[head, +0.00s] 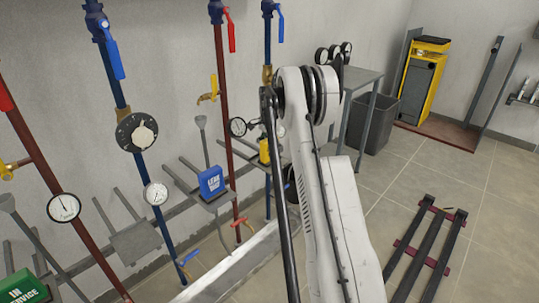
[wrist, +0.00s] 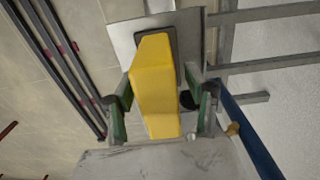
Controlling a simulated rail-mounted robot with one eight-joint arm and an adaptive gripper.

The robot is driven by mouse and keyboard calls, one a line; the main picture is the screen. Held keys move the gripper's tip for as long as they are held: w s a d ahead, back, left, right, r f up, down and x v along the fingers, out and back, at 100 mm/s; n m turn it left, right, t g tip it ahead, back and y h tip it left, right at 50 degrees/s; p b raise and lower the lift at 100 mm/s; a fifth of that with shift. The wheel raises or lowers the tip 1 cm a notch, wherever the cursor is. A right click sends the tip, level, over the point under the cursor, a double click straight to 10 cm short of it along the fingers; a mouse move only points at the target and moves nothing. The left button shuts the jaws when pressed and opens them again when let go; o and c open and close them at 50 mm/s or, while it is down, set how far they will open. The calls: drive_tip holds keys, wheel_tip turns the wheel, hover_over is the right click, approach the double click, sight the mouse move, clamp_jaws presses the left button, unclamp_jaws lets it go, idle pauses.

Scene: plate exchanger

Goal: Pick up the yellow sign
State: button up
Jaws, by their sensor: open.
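The yellow sign (wrist: 158,80) fills the middle of the wrist view, a block lying between the two fingers of my gripper (wrist: 161,98). The fingers are apart, one on each side of it, with a visible gap at least on the right. A grey metal plate (wrist: 124,38) shows behind the sign. In the head view only a small part of the yellow sign (head: 264,151) shows, just left of my white arm. My arm hides most of the gripper there, so contact cannot be told.
A blue sign (head: 211,183) rests on a bracket to the left, and a green sign (head: 20,287) is at the lower left. Blue and red pipes with gauges and valves line the wall. Dark rails (head: 428,245) lie on the open floor at right.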

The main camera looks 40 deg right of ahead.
clamp_jaws()
idle(0.3)
drive_tip(key=shift+r, duration=0.1)
wheel_tip(320, 180, up, 10)
drive_tip(key=p, duration=0.3)
idle(0.6)
drive_tip(key=s+d, duration=0.1)
drive_tip(key=s, duration=1.6)
drive_tip(key=shift+d+b, duration=0.3)
drive_tip(key=shift+b, duration=0.15)
